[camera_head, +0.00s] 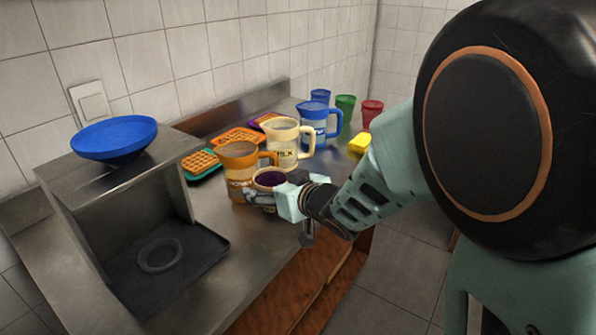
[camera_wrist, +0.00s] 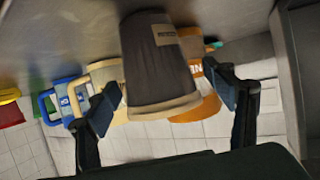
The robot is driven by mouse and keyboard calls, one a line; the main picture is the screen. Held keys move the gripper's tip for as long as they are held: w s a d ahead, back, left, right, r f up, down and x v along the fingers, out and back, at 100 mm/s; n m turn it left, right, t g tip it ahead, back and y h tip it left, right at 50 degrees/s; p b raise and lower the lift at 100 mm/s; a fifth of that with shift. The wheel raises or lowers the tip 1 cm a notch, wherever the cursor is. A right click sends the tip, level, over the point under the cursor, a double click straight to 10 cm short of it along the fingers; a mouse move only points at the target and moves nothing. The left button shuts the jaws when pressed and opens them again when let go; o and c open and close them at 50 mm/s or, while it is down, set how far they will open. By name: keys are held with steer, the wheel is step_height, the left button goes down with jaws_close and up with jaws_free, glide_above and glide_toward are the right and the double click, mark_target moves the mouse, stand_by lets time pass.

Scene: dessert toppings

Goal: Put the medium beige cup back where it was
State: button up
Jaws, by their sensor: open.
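The medium beige cup (camera_head: 268,179) stands on the steel counter near its front edge, in front of the orange-brown pitcher (camera_head: 241,165). It has a pale rim and a dark inside; my gripper partly hides it. In the wrist view, which is upside down, the cup (camera_wrist: 160,68) shows a grey-brown tapered body with a small label, upright with its base at the counter. My gripper (camera_head: 284,192) is open, with one finger on each side of the cup. The wrist view also shows my gripper (camera_wrist: 163,85); I cannot tell whether the fingers touch the cup.
A cream pitcher (camera_head: 286,143) and a blue pitcher (camera_head: 316,122) stand behind. Blue (camera_head: 320,96), green (camera_head: 345,104) and red (camera_head: 371,110) cups stand at the back right. A steel stand (camera_head: 70,172) with a blue bowl (camera_head: 114,139) is at left.

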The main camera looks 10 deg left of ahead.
steer(key=shift+r, duration=0.1)
steer(key=c, duration=1.6)
